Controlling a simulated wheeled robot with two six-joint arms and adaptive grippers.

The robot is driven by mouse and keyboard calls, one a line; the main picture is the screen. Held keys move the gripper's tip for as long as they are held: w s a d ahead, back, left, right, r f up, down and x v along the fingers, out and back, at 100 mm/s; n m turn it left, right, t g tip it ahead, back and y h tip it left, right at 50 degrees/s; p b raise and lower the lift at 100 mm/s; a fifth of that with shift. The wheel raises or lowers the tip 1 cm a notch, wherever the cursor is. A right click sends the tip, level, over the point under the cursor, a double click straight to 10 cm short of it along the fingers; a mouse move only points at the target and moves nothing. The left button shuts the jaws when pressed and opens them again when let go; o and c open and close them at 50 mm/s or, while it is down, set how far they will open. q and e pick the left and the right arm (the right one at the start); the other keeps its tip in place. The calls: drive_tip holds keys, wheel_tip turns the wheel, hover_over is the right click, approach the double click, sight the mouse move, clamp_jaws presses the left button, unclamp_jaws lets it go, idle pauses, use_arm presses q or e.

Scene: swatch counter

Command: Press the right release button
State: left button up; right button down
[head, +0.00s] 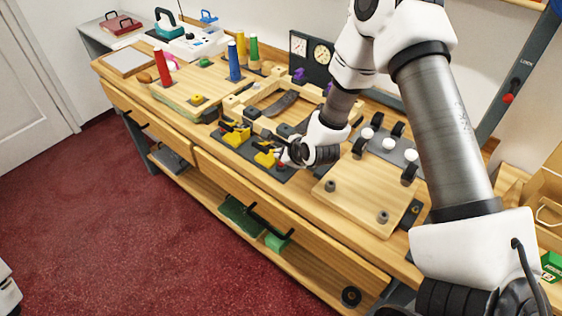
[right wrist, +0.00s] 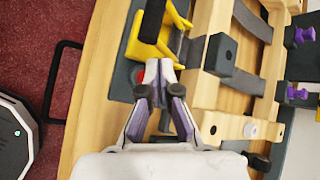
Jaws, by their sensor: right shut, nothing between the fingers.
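A dark base plate (head: 243,149) near the counter's front edge carries two yellow clamp-like parts, a left one (head: 236,134) and a right one (head: 266,158). A small red button (head: 281,165) shows beside the right yellow part, close to my right gripper (head: 284,158). In the right wrist view the red button (right wrist: 139,75) is partly hidden behind the fingertips. My right gripper (right wrist: 159,72) is shut and empty, with its tips over or at the button. I cannot tell whether they touch it. My left gripper is not in view.
A wooden board (head: 350,197) with knobs lies right of the plate. A wooden frame with a dark curved piece (head: 284,103) stands behind it. Coloured cylinders, including a blue one (head: 234,63), stand farther left. A drawer handle (right wrist: 58,85) juts out at the counter's front.

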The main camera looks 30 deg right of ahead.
sight(282, 165)
drive_tip(key=shift+r+p, duration=1.4)
drive_tip(key=shift+r, duration=1.1)
drive_tip(key=shift+s+f, duration=0.1)
drive_tip(key=shift+f, duration=0.05)
